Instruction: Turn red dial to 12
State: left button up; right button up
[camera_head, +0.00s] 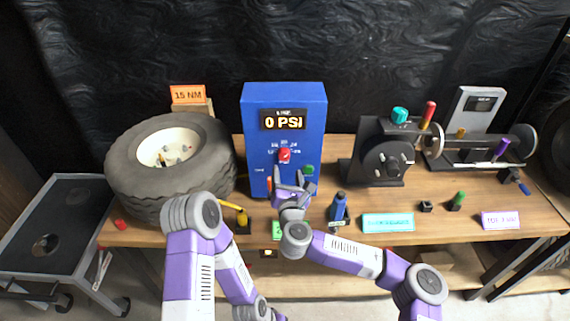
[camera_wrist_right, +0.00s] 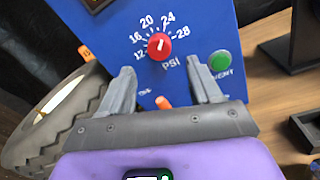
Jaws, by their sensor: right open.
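The red dial (camera_head: 284,155) is on the front of the blue box (camera_head: 256,128), below a display reading 0 PSI. In the right wrist view the dial (camera_wrist_right: 159,46) has a scale from 12 to 28 around it. Its white mark points up and slightly right, roughly towards 20 to 24; the exact value is hard to tell. My right gripper (camera_head: 290,180) is open and empty in front of the box, just below the dial. In the wrist view its fingers (camera_wrist_right: 160,66) are spread to either side below the dial, apparently not touching it. My left gripper is out of view.
A green button (camera_wrist_right: 219,60) is right of the dial, close to one finger. A large tyre (camera_head: 125,175) lies left of the box. A blue bottle-like item (camera_head: 338,207) stands on the bench to the right, before a black crank device (camera_head: 385,150). A cart (camera_head: 65,210) stands left.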

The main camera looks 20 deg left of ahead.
aim_at(285, 157)
jog(key=shift+b+x, duration=0.55)
jog(key=shift+x, duration=2.7)
jog(key=shift+f, duration=0.1)
jog(key=c, duration=1)
jog(key=shift+c, duration=0.2)
